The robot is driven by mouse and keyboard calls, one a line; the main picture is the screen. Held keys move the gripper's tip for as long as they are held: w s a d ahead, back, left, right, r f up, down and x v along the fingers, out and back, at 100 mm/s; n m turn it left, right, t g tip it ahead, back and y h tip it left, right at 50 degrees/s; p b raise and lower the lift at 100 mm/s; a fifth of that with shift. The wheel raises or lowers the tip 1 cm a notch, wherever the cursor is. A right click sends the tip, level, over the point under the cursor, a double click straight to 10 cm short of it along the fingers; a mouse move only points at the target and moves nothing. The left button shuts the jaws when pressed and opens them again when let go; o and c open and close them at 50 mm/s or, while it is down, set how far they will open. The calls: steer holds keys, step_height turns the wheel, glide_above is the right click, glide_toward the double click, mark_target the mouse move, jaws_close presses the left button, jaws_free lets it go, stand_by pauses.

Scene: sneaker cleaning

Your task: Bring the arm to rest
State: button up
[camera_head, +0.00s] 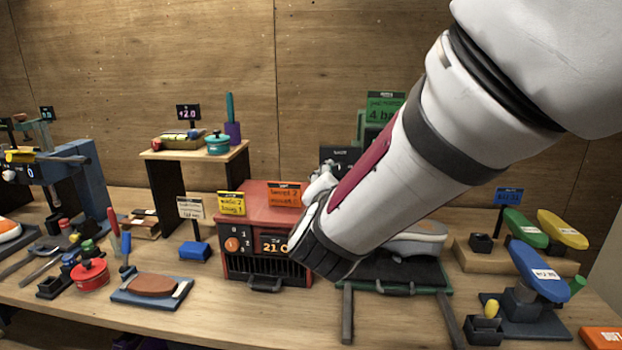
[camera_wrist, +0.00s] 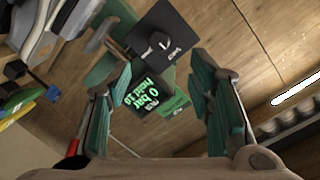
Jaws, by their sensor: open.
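My gripper (camera_wrist: 160,78) is open in the wrist view, with its two green-padded fingers wide apart and nothing between them. Beyond the fingers stand a black plate with a knob (camera_wrist: 157,40) and a dark display with green digits (camera_wrist: 150,97), apart from the fingers as far as I can tell. In the head view my white arm reaches down from the upper right across the middle of the bench. My gripper there is mostly hidden behind the wrist, near the red box's right side.
The red box with dials (camera_head: 262,210) stands mid-bench. A grey shoe (camera_head: 417,238) rests on a dark stand (camera_head: 395,275) under my arm. Blue, green and yellow shoe forms (camera_head: 540,272) stand at right. A red pot (camera_head: 90,274) and a brush board (camera_head: 153,290) lie at left.

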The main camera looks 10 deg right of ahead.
steer(key=shift+s+a, duration=0.15)
steer(key=shift+s, duration=0.35)
